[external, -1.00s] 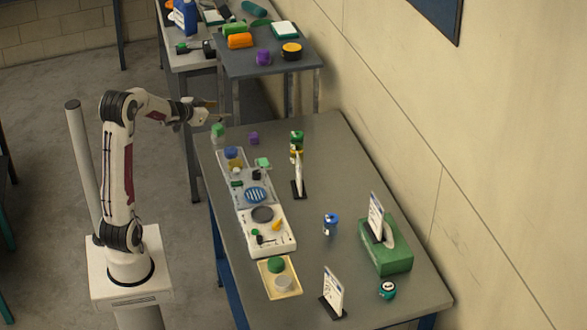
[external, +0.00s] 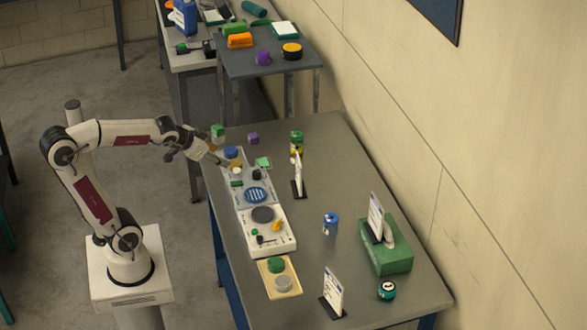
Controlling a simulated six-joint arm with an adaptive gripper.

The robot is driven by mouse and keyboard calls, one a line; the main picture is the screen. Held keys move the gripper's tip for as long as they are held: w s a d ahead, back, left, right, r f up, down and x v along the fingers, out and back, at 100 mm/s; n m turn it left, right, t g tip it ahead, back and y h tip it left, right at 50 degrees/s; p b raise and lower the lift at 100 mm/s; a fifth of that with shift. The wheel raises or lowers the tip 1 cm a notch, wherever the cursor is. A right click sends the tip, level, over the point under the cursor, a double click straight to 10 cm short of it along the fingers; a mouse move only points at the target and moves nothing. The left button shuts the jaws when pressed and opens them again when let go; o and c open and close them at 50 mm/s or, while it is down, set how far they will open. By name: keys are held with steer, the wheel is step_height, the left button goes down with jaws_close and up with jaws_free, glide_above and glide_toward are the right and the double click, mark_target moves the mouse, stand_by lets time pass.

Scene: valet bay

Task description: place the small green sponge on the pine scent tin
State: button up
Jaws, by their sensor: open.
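My gripper (external: 226,163) is open and empty, above the far left end of the grey table, close to the blue-topped round item (external: 231,153). A small pale green square piece (external: 264,162), perhaps the sponge, lies just right of the gripper. A smaller dark green block (external: 237,183) lies on the light panel below it. Labels are too small to read, so I cannot tell which tin is pine scent. Candidates are the green round tin (external: 276,265) on the yellow tray, the teal tin (external: 388,290) at the near right, and the green-and-yellow stack (external: 297,143) at the back.
Upright cards stand at the back (external: 299,177), right (external: 376,216) and front (external: 333,292). A green tissue box (external: 386,255) and blue can (external: 330,224) stand on the right. A purple cube (external: 253,138) is at the far edge. The table's middle right is mostly clear.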

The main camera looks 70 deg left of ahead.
steer(key=s+d+f+m+g+h, duration=0.1)
steer(key=s+d+f+h, duration=0.1)
steer(key=s+d, duration=0.4)
steer(key=s+d+f+m+g+h, duration=0.1)
steer(key=s+d+f+m+h, duration=0.1)
steer(key=s+d, duration=0.4)
steer(key=d, duration=0.4)
steer(key=shift+s+d+f+h, duration=0.2)
steer(key=shift+s+d+h, duration=0.1)
steer(key=shift+s, duration=0.05)
